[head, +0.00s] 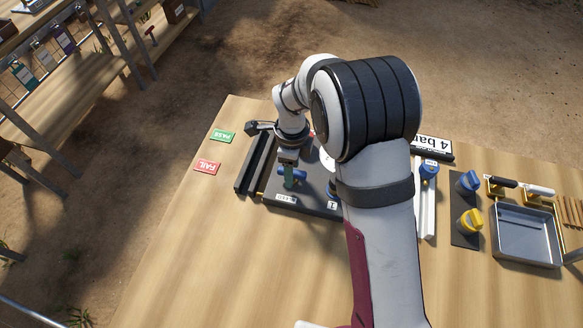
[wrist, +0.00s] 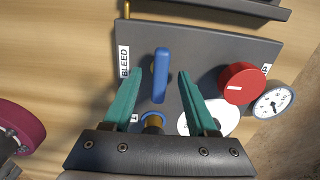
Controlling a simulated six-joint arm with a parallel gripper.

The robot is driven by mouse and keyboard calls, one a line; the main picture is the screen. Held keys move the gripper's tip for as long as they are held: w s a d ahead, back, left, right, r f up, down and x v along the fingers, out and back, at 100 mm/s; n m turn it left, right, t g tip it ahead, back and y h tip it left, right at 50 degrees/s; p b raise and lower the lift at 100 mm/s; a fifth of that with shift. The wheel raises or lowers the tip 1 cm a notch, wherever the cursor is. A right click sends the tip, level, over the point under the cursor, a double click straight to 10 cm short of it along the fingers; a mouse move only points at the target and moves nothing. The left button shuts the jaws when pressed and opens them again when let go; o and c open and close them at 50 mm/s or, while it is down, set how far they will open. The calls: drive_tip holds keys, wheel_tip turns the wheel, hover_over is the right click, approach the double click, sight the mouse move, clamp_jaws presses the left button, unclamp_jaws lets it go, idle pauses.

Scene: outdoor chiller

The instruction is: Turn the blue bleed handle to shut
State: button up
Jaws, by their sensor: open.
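The blue bleed handle (wrist: 161,75) is a long bar on a dark panel (wrist: 215,50), next to a white label reading BLEED (wrist: 124,61). In the wrist view it runs up and down the picture. My gripper (wrist: 158,80) has its two green fingers apart, one on each side of the handle, with gaps showing on both sides. In the head view the blue handle (head: 298,174) shows beside my gripper (head: 288,172) at the panel's left part. My arm hides much of the panel there.
A red knob (wrist: 240,83) and a round gauge (wrist: 273,103) are right of the handle in the wrist view. Another blue part (wrist: 153,121) sits below it. In the head view, PASS (head: 222,135) and FAIL (head: 207,167) cards lie left, and a metal tray (head: 527,235) stands right. The front table is clear.

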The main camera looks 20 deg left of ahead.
drive_tip(key=o, duration=0.4)
drive_tip(key=shift+r, duration=3.5)
